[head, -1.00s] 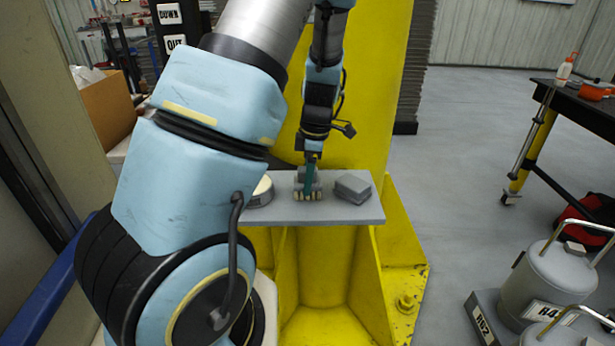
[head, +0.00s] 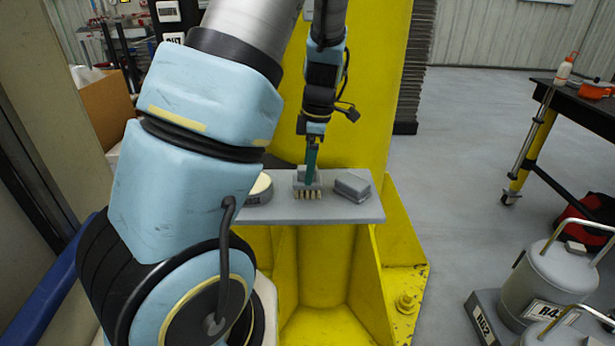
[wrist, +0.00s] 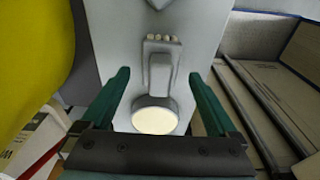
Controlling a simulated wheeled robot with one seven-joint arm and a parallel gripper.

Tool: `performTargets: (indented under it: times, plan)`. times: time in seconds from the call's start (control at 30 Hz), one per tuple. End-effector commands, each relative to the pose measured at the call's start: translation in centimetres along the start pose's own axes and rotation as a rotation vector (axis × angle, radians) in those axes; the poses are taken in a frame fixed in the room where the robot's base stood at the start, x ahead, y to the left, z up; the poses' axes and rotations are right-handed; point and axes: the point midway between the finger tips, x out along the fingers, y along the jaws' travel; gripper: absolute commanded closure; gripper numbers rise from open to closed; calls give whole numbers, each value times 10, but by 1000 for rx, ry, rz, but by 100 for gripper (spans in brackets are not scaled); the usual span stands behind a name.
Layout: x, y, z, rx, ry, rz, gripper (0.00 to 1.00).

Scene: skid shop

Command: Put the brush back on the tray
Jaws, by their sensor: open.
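The brush (head: 308,192), grey with a row of pale bristles, rests on the flat grey tray (head: 340,212) fixed to the yellow column. In the wrist view the brush (wrist: 160,72) lies beyond the fingers, its bristles at the far end. My gripper (head: 311,178) points down just above the brush. Its green fingers are spread wide, with nothing held between them. In the wrist view the bare tray (wrist: 112,45) shows beside the brush.
A round pale-topped tin (head: 259,190) sits left of the brush and a grey block (head: 352,186) right of it, both on the tray. Grey canisters (head: 545,285) stand at the lower right. A black-topped table (head: 580,100) is at the far right. Floor between is open.

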Motion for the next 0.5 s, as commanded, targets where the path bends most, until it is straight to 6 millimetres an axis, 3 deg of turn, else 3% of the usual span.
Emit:
performTargets:
  times: [0.3, 0.5]
  plan:
    - [-63, 0, 1, 1, -3, 4, 6]
    - [-80, 0, 0, 5, -2, 0, 6]
